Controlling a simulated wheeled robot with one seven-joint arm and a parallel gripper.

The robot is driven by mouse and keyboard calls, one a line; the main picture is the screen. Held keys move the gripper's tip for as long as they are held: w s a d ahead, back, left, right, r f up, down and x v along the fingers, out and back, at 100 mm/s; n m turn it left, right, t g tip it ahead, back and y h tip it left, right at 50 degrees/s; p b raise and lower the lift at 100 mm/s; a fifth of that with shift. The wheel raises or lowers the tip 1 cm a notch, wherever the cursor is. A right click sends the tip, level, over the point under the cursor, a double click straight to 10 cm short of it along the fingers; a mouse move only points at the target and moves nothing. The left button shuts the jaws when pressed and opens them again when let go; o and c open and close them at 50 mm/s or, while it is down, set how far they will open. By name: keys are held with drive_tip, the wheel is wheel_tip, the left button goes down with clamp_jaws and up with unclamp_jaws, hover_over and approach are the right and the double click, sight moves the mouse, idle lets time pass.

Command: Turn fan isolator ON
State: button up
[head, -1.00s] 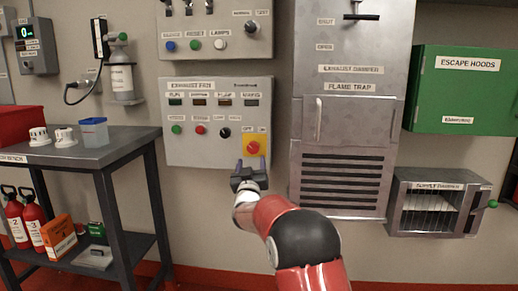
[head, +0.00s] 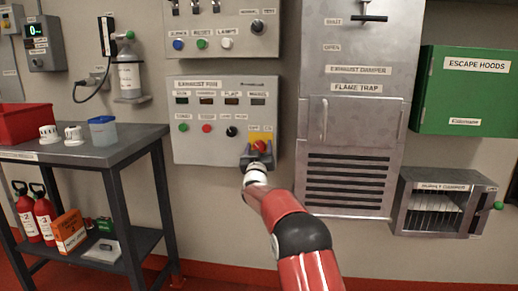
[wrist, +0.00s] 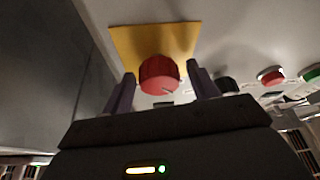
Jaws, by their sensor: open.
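The fan isolator is a red rotary knob (head: 259,145) on a yellow plate (head: 262,135), at the lower right of the grey exhaust fan panel (head: 215,149). In the wrist view the red knob (wrist: 159,75) stands out from the yellow plate (wrist: 150,38). My gripper (head: 258,155) is at the panel's lower right, at the knob. In the wrist view my open gripper (wrist: 161,88) has one finger on each side of the knob, with gaps visible. The lower part of the plate is hidden behind my gripper in the head view.
A black knob (head: 231,131), a red button (head: 207,128) and a green button (head: 183,127) sit left of the isolator. The flame trap cabinet (head: 352,135) stands to the right. A metal bench (head: 130,150) stands at left.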

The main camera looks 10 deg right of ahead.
drive_tip(key=c, duration=1)
drive_tip(key=shift+f+m, duration=0.1)
drive_tip(key=shift+m, duration=0.3)
drive_tip(key=m+h+b, duration=0.2)
drive_tip(key=m, duration=0.1)
drive_tip(key=shift+m+g, duration=0.3)
drive_tip(key=shift+m, duration=0.1)
drive_tip(key=m+g+h, duration=0.1)
drive_tip(key=m, duration=0.2)
drive_tip(key=m+h, duration=0.2)
drive_tip(key=m, duration=0.1)
drive_tip(key=shift+g, duration=0.4)
drive_tip(key=m+g+h+p, duration=0.1)
drive_tip(key=m, duration=0.2)
drive_tip(key=m+g+h+p, duration=0.1)
drive_tip(key=m, duration=0.3)
drive_tip(key=shift+m+g, duration=0.3)
drive_tip(key=shift+g, duration=0.1)
drive_tip(key=shift+m+g+p, duration=0.25)
drive_tip(key=shift+m+g, duration=0.3)
drive_tip(key=shift+m, duration=0.8)
drive_tip(key=shift+m+g+p, duration=0.2)
drive_tip(key=shift+m+g, duration=0.35)
drive_tip(key=shift+m, duration=0.8)
